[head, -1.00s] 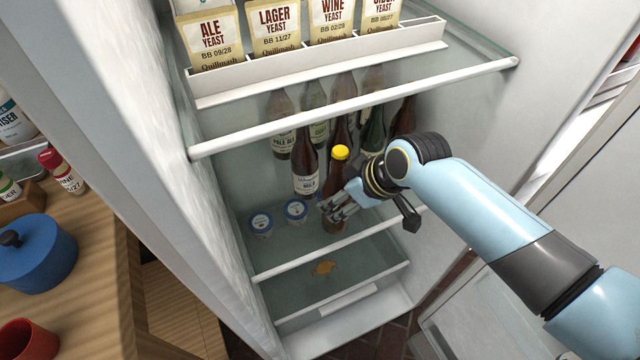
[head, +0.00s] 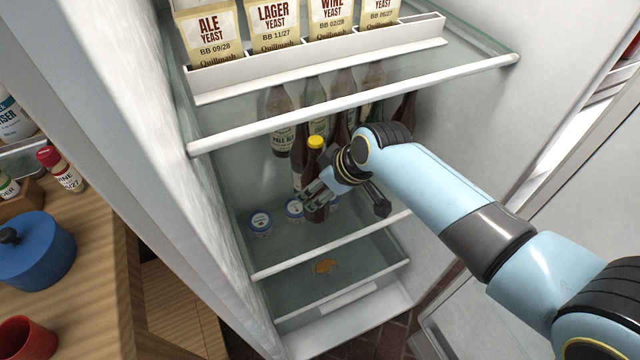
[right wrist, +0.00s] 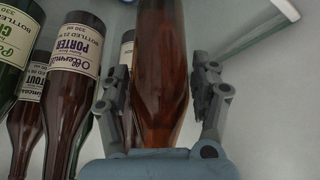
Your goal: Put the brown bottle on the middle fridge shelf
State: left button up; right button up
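The brown bottle (head: 318,211) has a yellow cap and stands roughly upright over the front part of the middle fridge shelf (head: 290,241). My left gripper is not in view.
Several other bottles (head: 283,120) stand at the back; a porter bottle (right wrist: 75,85) is close beside my gripper. The upper shelf's white front bar (head: 350,105) runs above.

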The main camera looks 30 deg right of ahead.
jog(key=shift+o, duration=1.1)
jog(key=p+v, duration=0.2)
jog(key=v, duration=1)
jog(key=s+d+f+m+g+h, duration=0.1)
jog(key=s+d+f+m, duration=0.15)
jog(key=s+f, duration=0.65)
jog(key=s+d+f+m+g+h, duration=0.1)
jog(key=s+d+f+g, duration=0.3)
jog(key=f, duration=0.9)
jog(key=s+f, duration=0.5)
jog(key=s, duration=0.7)
jog(key=s+f+m+h, duration=0.1)
jog(key=s+f, duration=0.4)
jog(key=s, duration=0.7)
jog(key=shift+d+f, duration=0.15)
jog(key=shift+d, duration=0.3)
